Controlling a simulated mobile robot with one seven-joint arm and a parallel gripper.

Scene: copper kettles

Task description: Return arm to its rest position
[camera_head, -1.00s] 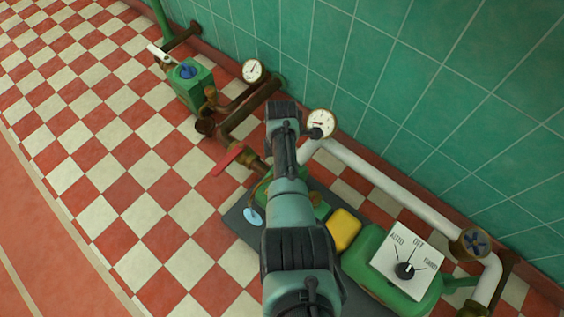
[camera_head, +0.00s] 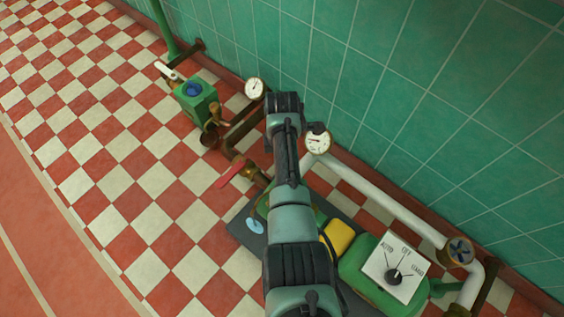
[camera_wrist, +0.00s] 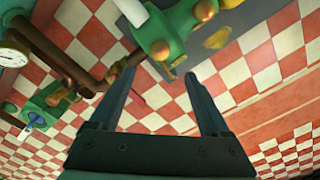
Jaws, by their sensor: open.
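My arm (camera_head: 290,215) reaches up from the bottom of the head view, over the pump machinery. Its end near the wall hides the gripper fingers there. In the wrist view my gripper (camera_wrist: 159,83) is open, its two dark fingers spread apart with nothing between them but checkered floor behind. A green machine part with copper fittings (camera_wrist: 182,25) shows just beyond the fingertips; I cannot tell how near it is.
A selector panel (camera_head: 395,268) and yellow block (camera_head: 338,237) stand beside my arm. A white pipe (camera_head: 385,195), pressure gauge (camera_head: 318,142) and red lever (camera_head: 230,174) are close by. A green valve box (camera_head: 196,101) stands further back. The green wall (camera_head: 420,110) bounds the right; checkered floor at left is clear.

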